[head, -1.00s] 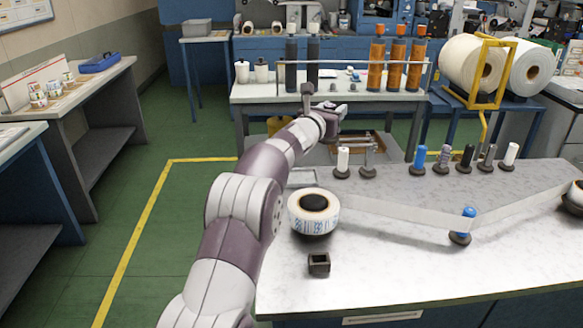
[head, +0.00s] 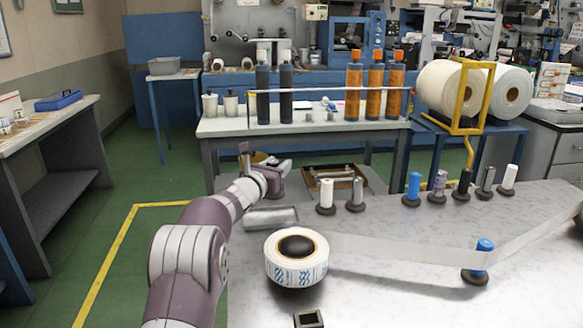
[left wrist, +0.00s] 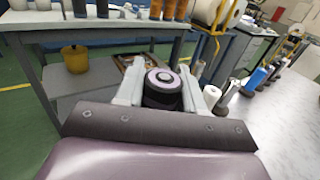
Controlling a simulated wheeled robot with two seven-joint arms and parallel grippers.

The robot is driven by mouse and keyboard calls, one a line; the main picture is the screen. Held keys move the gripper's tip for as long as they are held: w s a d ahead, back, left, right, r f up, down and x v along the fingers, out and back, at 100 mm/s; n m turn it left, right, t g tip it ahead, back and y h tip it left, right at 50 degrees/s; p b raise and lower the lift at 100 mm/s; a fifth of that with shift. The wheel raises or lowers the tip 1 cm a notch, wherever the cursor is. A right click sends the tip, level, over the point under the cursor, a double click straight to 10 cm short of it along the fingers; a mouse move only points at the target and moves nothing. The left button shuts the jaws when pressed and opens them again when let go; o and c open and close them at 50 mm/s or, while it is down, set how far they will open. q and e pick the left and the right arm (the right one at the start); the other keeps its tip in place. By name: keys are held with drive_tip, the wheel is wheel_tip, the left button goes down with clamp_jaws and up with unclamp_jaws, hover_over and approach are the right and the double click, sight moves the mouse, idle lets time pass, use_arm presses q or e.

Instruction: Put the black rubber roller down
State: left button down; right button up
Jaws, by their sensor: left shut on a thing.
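My left gripper (head: 268,176) is beyond the far edge of the white worktable, over the lower grey surface. In the left wrist view the black rubber roller (left wrist: 163,88) is between the two pale fingers of that gripper (left wrist: 160,82), which is shut on it. The roller's round end faces up toward the camera; its lower part is hidden. In the head view I cannot clearly make out the roller at the gripper. My right gripper is in neither view.
A wooden tray (head: 336,177) with metal rollers lies right of the gripper. A white and a grey upright roller (head: 327,194) stand near the worktable's far edge. A large label roll (head: 297,262) sits close to my forearm. The back bench (head: 225,126) carries bottles.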

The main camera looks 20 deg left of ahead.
use_arm(q)
drive_tip(key=s+a+f, duration=0.1)
drive_tip(key=f, duration=0.1)
drive_tip(key=s+a+f+b, duration=0.1)
drive_tip(key=f, duration=0.1)
drive_tip(key=a+f, duration=0.2)
drive_tip(key=shift+s+f, duration=0.25)
drive_tip(key=shift+s, duration=0.15)
drive_tip(key=c, duration=0.7)
unclamp_jaws()
drive_tip(key=shift+s+f, duration=0.1)
drive_tip(key=shift+f, duration=0.15)
drive_tip(key=s, duration=1.2)
drive_tip(key=shift+a, duration=0.2)
